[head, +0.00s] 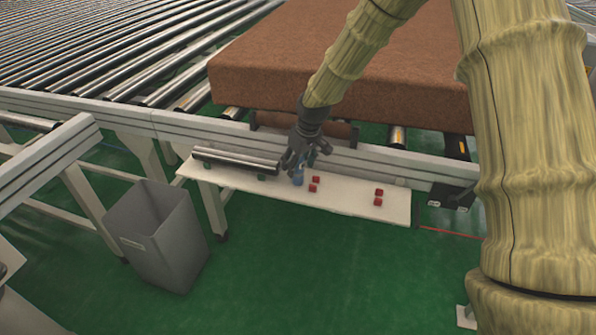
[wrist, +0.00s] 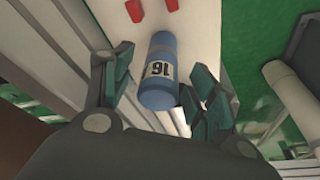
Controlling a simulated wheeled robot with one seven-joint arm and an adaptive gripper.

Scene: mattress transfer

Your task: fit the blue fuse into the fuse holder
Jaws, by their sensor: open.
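The blue fuse (wrist: 158,70) is a cylinder with a white label reading 16. It also shows in the head view (head: 298,179), at the white shelf below my gripper (head: 294,168). In the wrist view my gripper (wrist: 158,95) is open, with a dark finger on each side of the fuse. I cannot tell whether either finger touches it. Small red clips stand in two pairs on the shelf, a near pair (head: 314,184) just right of the fuse and a far pair (head: 378,197) further right. These look like the fuse holder. The near pair also shows in the wrist view (wrist: 134,10).
The white shelf (head: 345,200) runs along the conveyor frame. A metal roller (head: 236,160) lies at its left end. A grey bin (head: 160,235) stands on the green floor. A brown mattress (head: 300,65) rests on the conveyor behind my gripper.

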